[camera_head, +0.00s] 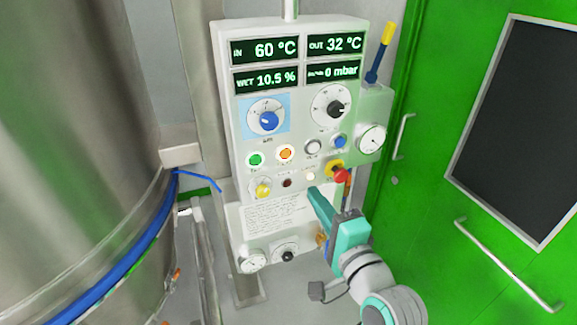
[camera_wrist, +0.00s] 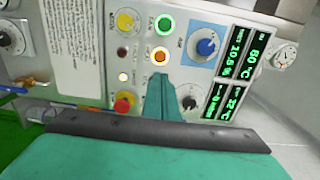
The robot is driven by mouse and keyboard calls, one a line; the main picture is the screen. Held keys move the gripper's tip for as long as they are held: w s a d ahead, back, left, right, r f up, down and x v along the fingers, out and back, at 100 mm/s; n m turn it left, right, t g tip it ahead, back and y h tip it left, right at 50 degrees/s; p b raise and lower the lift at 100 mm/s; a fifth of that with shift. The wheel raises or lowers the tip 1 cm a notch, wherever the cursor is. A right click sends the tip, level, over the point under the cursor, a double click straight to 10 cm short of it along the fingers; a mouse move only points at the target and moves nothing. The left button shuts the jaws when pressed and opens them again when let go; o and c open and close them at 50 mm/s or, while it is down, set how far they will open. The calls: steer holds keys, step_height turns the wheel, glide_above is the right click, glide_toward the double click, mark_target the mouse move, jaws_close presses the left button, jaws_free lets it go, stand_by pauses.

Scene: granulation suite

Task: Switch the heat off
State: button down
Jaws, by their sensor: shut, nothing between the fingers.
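The control panel (camera_head: 300,140) is a pale upright box with knobs, buttons and four lit displays: IN 60 °C, OUT 32 °C, WET 10.5 %, 0 mbar. A blue knob (camera_head: 268,121) sits on a light-blue plate, and a black knob (camera_head: 335,108) on a white dial. Below are a lit green button (camera_head: 255,159) and a lit orange-ringed button (camera_head: 285,153). I cannot read their labels. My teal gripper (camera_head: 313,190) is shut and empty at the panel's lower part. In the wrist view its tips (camera_wrist: 158,78) overlap the panel near the orange button (camera_wrist: 160,55); contact is unclear.
A red mushroom button (camera_head: 341,175) on yellow is close to my gripper. A yellow knob (camera_head: 263,189), gauge (camera_head: 372,138) and printed sheet (camera_head: 275,217) are also there. A large steel vessel (camera_head: 75,150) stands left, a green door (camera_head: 450,190) right.

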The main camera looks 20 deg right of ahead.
mark_target(286, 154)
steer(key=w, duration=1.3)
steer(key=shift+w+a, duration=0.15)
steer(key=shift+a, duration=0.2)
steer(key=shift+w, duration=0.4)
